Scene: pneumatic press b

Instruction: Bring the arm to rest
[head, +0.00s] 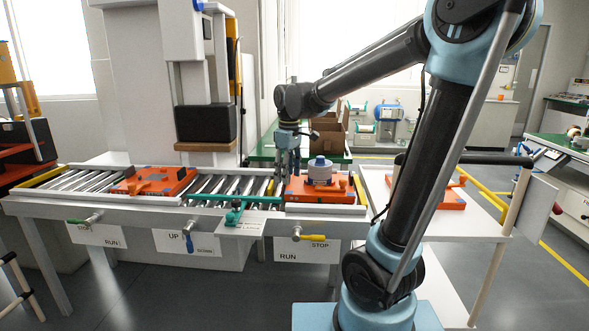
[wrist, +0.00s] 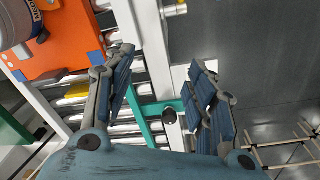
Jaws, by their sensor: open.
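My arm reaches over the conveyor from the right in the head view, elbow high and bent down to my gripper (head: 288,160). My gripper points down above the conveyor, just left of an orange pallet (head: 340,190) carrying a round grey-white part (head: 320,170). In the wrist view the two fingers of my gripper (wrist: 165,82) are spread apart with nothing between them. The teal bar (wrist: 155,110) at the conveyor's edge shows behind them. The orange pallet (wrist: 50,45) is at the upper left there.
A side table (head: 480,222) with an orange pallet stands right.

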